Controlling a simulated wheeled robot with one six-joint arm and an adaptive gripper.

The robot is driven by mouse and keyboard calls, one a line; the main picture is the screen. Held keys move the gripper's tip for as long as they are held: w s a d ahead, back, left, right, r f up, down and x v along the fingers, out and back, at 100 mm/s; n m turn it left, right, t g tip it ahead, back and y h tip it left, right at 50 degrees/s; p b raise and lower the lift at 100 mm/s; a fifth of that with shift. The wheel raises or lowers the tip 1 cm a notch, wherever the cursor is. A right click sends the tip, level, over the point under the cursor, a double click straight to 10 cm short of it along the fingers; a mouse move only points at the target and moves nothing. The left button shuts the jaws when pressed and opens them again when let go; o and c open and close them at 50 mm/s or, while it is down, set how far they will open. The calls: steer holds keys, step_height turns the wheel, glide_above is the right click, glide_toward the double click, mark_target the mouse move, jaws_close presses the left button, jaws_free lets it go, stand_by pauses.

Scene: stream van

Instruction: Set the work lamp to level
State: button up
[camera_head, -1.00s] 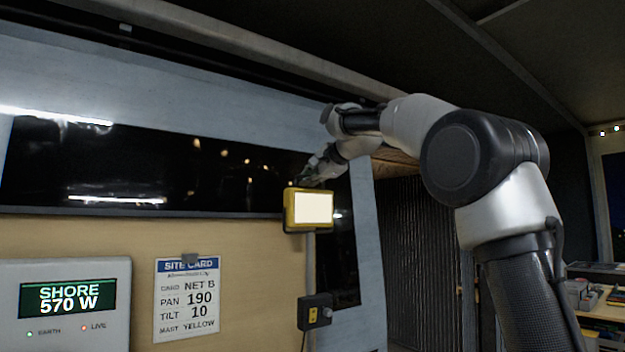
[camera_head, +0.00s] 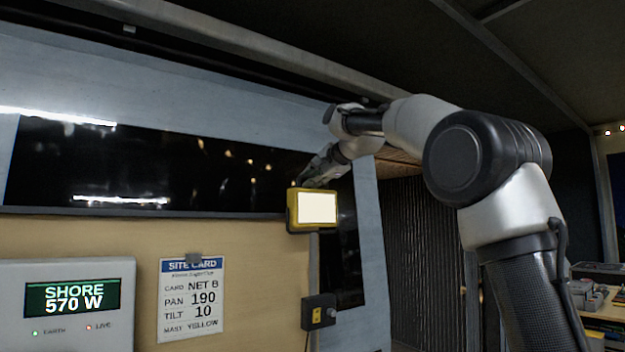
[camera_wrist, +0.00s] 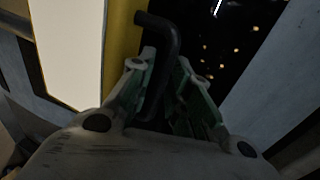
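The work lamp (camera_head: 289,209) is a yellow box with a lit, pale face, on a post against the wall. It looks nearly level in the head view. In the wrist view its glowing face and yellow side (camera_wrist: 122,45) fill the upper left. A bent black handle (camera_wrist: 160,32) sticks out from that side and runs down between my fingers. My gripper (camera_wrist: 160,66) has a green-lined finger on each side of the handle and appears closed around it. In the head view my gripper (camera_head: 312,176) is just above the lamp, its fingers too small to read.
A black switch box (camera_head: 319,312) with a yellow switch is below the lamp. A site card (camera_head: 192,300) and a shore power panel (camera_head: 70,297) are on the wall to the left. A dark window (camera_head: 140,170) runs behind. A cluttered bench (camera_head: 600,300) stands at right.

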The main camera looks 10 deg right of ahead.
steer(key=v, duration=1.2)
steer(key=shift+a, duration=0.1)
steer(key=s+d+f+n+g+h, duration=0.25)
steer(key=s+f+n, duration=0.25)
steer(key=f, duration=0.7)
steer(key=s+d+f+n+g+h, duration=0.1)
steer(key=s+d+f+n+g, duration=0.25)
steer(key=f, duration=0.75)
steer(key=s+d+f+n+g+h, duration=0.1)
steer(key=s+d+f+n, duration=0.1)
steer(key=s+f, duration=0.8)
steer(key=s+d+f+n+g+h, duration=0.1)
steer(key=s+d+f+n, duration=0.2)
steer(key=s+f, duration=0.8)
steer(key=s+d, duration=0.1)
steer(key=s, duration=0.6)
steer(key=shift+d+g, duration=0.3)
steer(key=shift+g, duration=0.1)
